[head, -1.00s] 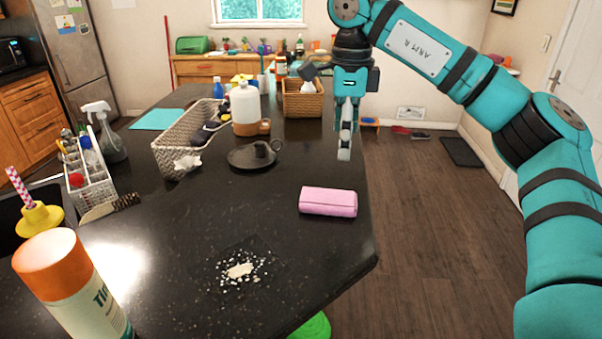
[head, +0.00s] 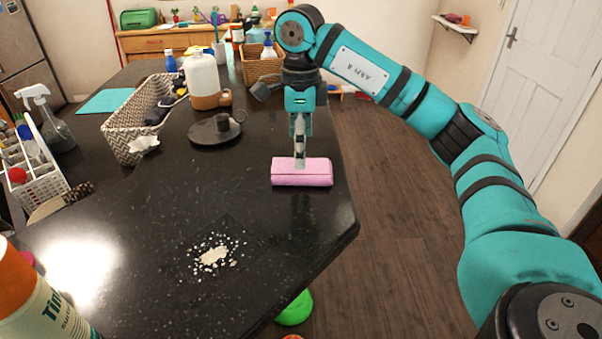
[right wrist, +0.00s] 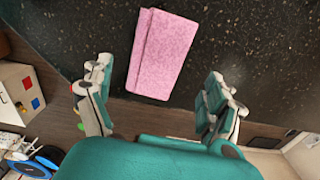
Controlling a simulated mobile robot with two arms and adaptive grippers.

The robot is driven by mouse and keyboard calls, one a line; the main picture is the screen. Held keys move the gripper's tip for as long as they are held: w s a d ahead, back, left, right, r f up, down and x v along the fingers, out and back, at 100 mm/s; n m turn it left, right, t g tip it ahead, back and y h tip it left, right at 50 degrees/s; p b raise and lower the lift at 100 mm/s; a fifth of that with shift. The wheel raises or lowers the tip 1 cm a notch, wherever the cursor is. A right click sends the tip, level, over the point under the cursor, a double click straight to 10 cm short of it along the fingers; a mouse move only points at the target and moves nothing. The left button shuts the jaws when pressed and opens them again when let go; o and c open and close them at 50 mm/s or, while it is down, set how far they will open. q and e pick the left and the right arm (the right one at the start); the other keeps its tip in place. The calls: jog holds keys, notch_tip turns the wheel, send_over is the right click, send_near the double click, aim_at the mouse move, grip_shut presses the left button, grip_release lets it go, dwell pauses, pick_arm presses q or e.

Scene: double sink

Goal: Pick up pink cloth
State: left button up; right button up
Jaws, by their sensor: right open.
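The pink cloth (head: 302,173) is a folded block lying on the black counter near its right edge. It also shows in the right wrist view (right wrist: 160,55), beyond and between my fingers. My right gripper (head: 300,160) points down right at the cloth, its fingertips overlapping the cloth's far edge in the head view. In the right wrist view the right gripper (right wrist: 158,103) is open, one finger on each side, with nothing held. Whether the fingertips touch the cloth cannot be told. My left gripper is not seen.
White crumbs (head: 214,256) lie on the counter in front. A dark candle holder (head: 215,130), a woven basket (head: 140,118) and a jug (head: 203,80) stand left of the cloth. A spray can (head: 35,300) stands at the near left.

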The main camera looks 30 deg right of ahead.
aim_at(301, 171)
jog(key=shift+f, duration=0.2)
jog(key=shift+d+f+p, duration=0.1)
jog(key=shift+f+p, duration=0.2)
jog(key=shift+f, duration=0.05)
notch_tip(301, 171, down, 4)
jog(key=shift+r+p, duration=0.2)
jog(key=shift+p, duration=0.4)
jog(key=shift+f, duration=0.4)
jog(key=shift+c, duration=0.5)
jog(key=c, duration=1.1)
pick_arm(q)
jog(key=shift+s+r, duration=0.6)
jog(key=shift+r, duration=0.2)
pick_arm(e)
jog(key=shift+r, duration=0.1)
